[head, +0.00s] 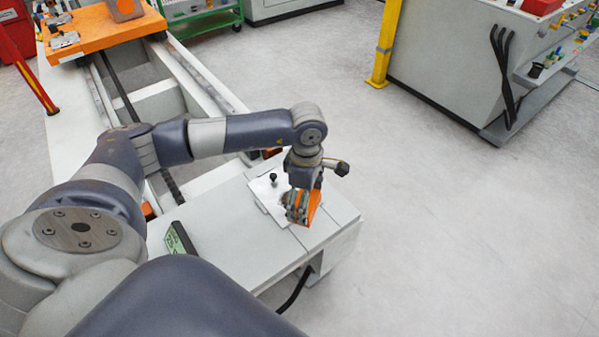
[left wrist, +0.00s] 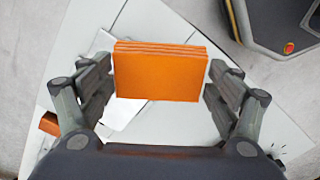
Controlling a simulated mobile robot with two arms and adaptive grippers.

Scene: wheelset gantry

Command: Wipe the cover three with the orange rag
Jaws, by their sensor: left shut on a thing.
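The orange rag (head: 315,207) is a folded block held in my left gripper (head: 303,203), over the front end of the white gantry bed. In the left wrist view the rag (left wrist: 160,76) sits between the two fingers, its layers stacked at the top edge. A white cover plate with a black knob (head: 273,177) lies on the bed, just left of the gripper. Part of the plate (left wrist: 117,112) shows behind the rag in the left wrist view. I cannot read a number on it, and I cannot tell whether the rag touches it. My right gripper is not in view.
A small display box (head: 180,239) stands on the bed left of the plate. An orange carriage (head: 105,30) sits at the bed's far end. A yellow post (head: 385,45) and a grey machine cabinet (head: 445,60) stand back right. The floor at right is clear.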

